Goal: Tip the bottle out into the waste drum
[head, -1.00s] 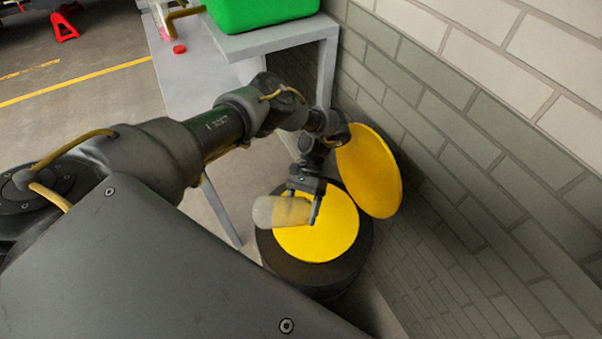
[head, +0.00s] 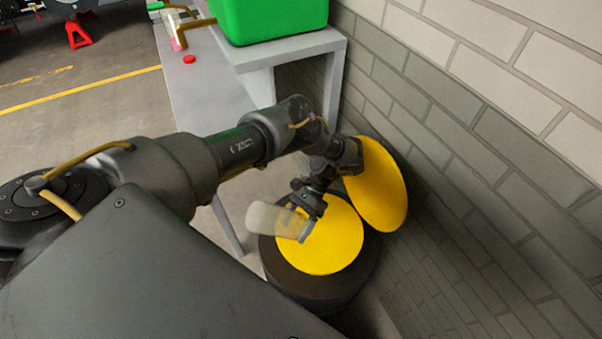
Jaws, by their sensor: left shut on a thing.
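The waste drum (head: 285,282) is a dark round drum with a yellow top face (head: 335,250). It stands on the floor by the brick wall. A yellow round lid (head: 377,190) stands tilted up behind it. My left gripper (head: 305,220) is over the drum, shut on a translucent, pale bottle (head: 270,219). The bottle lies nearly on its side, with one end pointing left past the drum's edge. The gripper hides its other end in part, and I cannot tell whether anything flows out. My right gripper is not in view.
A grey bench (head: 205,95) stands beyond my left arm, with a red cap-like piece (head: 190,59) on it. A green bin (head: 270,20) sits on its raised part. The brick wall (head: 480,130) closes off the right side.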

